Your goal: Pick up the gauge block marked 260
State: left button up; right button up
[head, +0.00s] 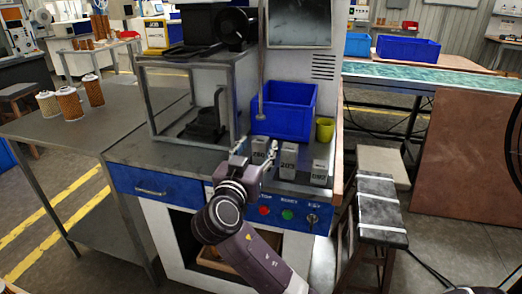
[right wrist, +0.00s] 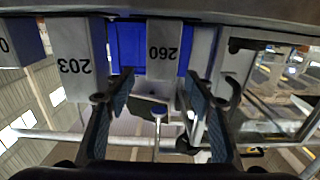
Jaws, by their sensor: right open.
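The gauge block marked 260 (head: 259,154) is a grey upright block on the machine's worktop, in front of the blue bin. In the head view my right gripper partly covers it. My right gripper (head: 255,150) is open, its two fingers pointing toward the block. In the right wrist view, which is upside down, the 260 block (right wrist: 163,48) stands ahead of and between the open fingers (right wrist: 157,85). No contact shows. My left gripper is not in view.
Block 203 (head: 288,163) stands close to the right of 260, and block 092 (head: 319,172) further right. A blue bin (head: 284,118) and a yellow-green cup (head: 325,130) stand behind. A metal frame (head: 191,100) rises at left. Below are panel buttons (head: 287,215).

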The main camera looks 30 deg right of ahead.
aim_at(259, 144)
jog(key=x, duration=0.4)
grip_shut()
dwell(0.4)
